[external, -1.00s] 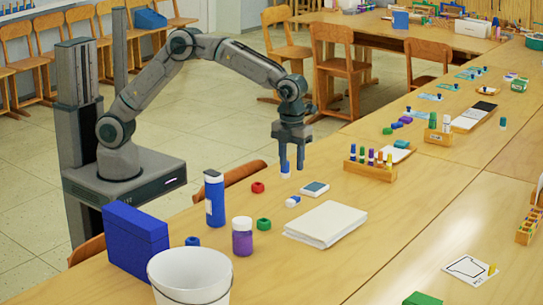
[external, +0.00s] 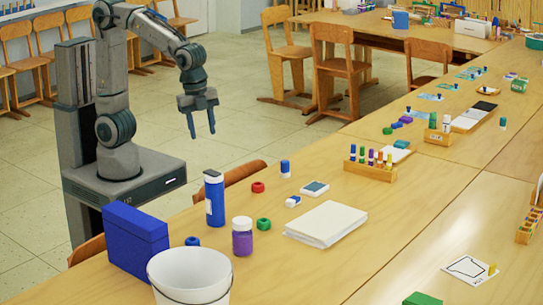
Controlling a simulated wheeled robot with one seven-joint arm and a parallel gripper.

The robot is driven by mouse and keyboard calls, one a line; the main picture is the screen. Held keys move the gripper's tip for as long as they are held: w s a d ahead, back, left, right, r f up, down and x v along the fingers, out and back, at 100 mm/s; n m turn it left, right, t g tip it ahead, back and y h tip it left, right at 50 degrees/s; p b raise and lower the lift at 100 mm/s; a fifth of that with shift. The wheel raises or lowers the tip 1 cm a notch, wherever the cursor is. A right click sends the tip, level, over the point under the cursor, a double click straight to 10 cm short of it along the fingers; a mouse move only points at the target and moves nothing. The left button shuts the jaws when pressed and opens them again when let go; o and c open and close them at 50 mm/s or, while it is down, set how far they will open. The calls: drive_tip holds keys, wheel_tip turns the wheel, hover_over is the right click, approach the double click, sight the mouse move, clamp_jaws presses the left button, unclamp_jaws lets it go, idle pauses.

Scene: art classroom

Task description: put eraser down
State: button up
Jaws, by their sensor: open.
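A small blue and white block (external: 285,168), which looks like an eraser stood on end, is upright on the long wooden table (external: 330,245) near its far left edge. A similar white and blue eraser (external: 293,201) lies flat a little nearer the camera. My gripper (external: 202,134) is open and empty, its fingers pointing down and apart. It hangs in the air over the floor side of the table, left of both blocks and well clear of them. Nothing hides either block.
A chair back (external: 232,175) stands at the table edge.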

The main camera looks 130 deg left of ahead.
drive_tip(key=s+d+f+n, duration=0.3)
drive_tip(key=s+n, duration=0.3)
drive_tip(key=s, duration=0.6)
drive_tip(key=shift+s+t+h, duration=0.15)
drive_tip(key=shift+t+h, duration=0.15)
drive_tip(key=shift+t, duration=0.1)
drive_tip(key=shift+f, duration=0.1)
